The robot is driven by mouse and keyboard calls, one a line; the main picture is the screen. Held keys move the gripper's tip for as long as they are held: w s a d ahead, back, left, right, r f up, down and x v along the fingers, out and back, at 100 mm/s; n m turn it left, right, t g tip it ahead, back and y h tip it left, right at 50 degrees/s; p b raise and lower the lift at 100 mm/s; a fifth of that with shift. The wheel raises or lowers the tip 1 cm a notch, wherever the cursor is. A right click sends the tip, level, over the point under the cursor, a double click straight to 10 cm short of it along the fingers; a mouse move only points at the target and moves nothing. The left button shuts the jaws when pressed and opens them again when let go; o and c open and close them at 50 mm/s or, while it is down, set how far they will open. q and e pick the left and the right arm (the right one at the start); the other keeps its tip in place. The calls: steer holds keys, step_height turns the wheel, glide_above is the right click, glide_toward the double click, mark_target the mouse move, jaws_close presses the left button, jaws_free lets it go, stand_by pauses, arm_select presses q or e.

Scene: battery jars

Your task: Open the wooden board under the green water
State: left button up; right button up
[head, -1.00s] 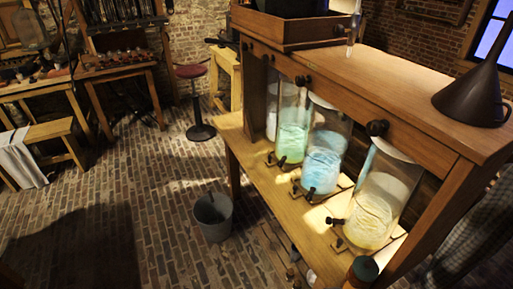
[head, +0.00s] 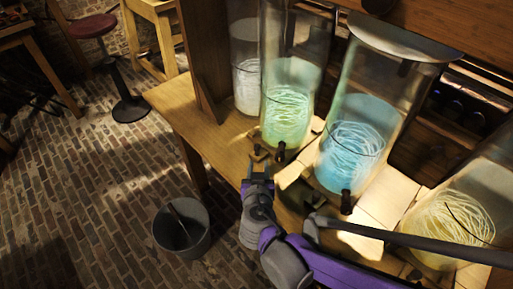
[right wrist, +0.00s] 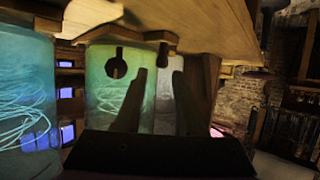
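The jar of green water (head: 285,112) stands on the wooden stand, between a jar of pale liquid and the jar of blue water. A dark tap sits low on its front. A small wooden board (head: 259,152) shows at its foot, partly hidden by my right gripper (head: 258,172). The gripper is just in front of the board; I cannot tell if they touch. In the right wrist view, which looks upside down, its two fingers (right wrist: 157,98) are apart with nothing between them, and the green jar (right wrist: 103,82) is behind them. My left gripper is not in view.
The blue jar (head: 352,145) and the yellow jar (head: 445,225) stand to the right, close to my right arm. The pale jar (head: 249,85) is at the left. A metal bucket (head: 181,232) stands on the brick floor, which is open to the left.

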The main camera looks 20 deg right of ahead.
mark_target(257, 151)
steer(key=b+x, duration=0.3)
steer(key=x, duration=0.6)
steer(key=shift+w+a+r, duration=0.1)
steer(key=shift+w+a, duration=0.05)
steer(key=shift+w, duration=0.1)
steer(key=shift+w+d+f, duration=0.2)
steer(key=shift+w+d, duration=0.1)
steer(key=shift+w, duration=0.35)
steer(key=shift+c, duration=0.3)
jaws_close()
